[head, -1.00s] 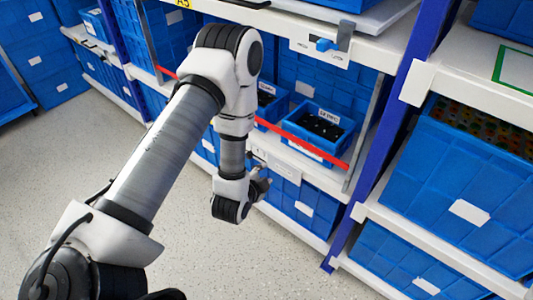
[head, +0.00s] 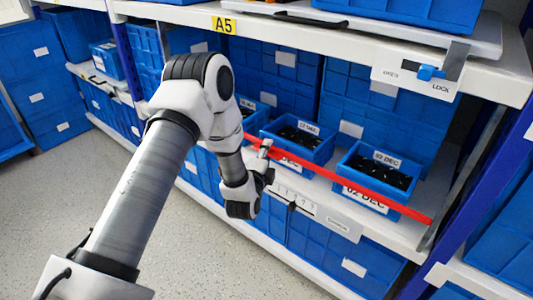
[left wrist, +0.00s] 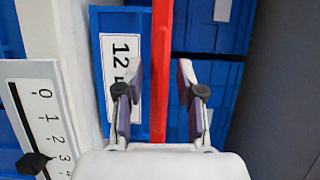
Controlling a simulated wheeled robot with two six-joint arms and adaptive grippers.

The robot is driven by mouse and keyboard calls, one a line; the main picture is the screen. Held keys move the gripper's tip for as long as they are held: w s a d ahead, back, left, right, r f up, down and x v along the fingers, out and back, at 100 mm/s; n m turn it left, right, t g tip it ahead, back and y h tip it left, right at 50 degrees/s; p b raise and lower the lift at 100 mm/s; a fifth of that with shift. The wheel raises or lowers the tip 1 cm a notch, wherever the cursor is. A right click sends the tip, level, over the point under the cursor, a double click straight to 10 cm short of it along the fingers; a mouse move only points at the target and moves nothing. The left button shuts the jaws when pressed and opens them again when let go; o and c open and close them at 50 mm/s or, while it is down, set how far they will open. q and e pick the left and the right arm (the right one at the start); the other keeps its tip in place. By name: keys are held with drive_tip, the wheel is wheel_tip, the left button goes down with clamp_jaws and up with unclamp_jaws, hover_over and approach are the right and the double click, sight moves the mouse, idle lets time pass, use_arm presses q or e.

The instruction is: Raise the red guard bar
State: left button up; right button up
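The red guard bar (head: 345,177) runs slanting across the front of a shelf bay, in front of blue bins. In the left wrist view the bar (left wrist: 160,45) runs vertically up the middle. My left gripper (head: 265,150) is at the bar's left part in the head view. In the left wrist view the open gripper (left wrist: 159,75) has one finger on each side of the bar, with gaps; contact is not visible. A panel marked OPEN and LOCK (head: 394,77) on the upper shelf edge has a blue knob (head: 428,72), nearer LOCK. My right gripper is not in view.
Behind the bar stand blue bins of dark parts (head: 380,173). A number scale (left wrist: 40,118) with a black knob (left wrist: 33,163) sits on the shelf edge beside my gripper. A grey upright (head: 470,180) stands at the bar's right end. Open floor (head: 215,260) lies in front.

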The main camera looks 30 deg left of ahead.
use_arm(q)
clamp_jaws()
drive_tip(key=shift+r, duration=0.1)
wheel_tip(320, 180, up, 20)
drive_tip(key=p, duration=1.9)
drive_tip(key=shift+r, duration=0.2)
drive_tip(key=shift+w, duration=0.1)
unclamp_jaws()
drive_tip(key=shift+d, duration=0.1)
